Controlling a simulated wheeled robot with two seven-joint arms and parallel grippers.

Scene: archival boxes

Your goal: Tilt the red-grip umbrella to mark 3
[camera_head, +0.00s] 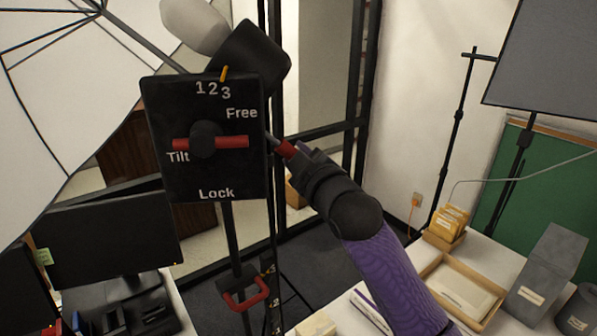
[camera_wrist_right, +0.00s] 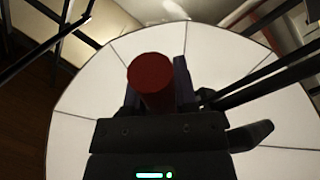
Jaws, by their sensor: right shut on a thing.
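The white umbrella (camera_head: 60,90) fills the upper left of the head view; its white canopy also spans the right wrist view (camera_wrist_right: 85,100). Its shaft passes behind the black plate (camera_head: 160,110) to the red grip (camera_head: 286,148). My right gripper (camera_head: 292,151) is shut on the red grip, seen end-on as a red cylinder in the wrist view (camera_wrist_right: 155,82). The plate reads 1, 2, 3, Free, Tilt and Lock. My left gripper is out of view.
A stand with a lower red handle (camera_head: 246,296) is below the plate. A monitor (camera_head: 100,240) is at left. At right, a table holds a wooden tray (camera_head: 445,270), a grey box (camera_head: 545,270) and yellow cards (camera_head: 450,218). Another stand (camera_head: 455,130) is behind.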

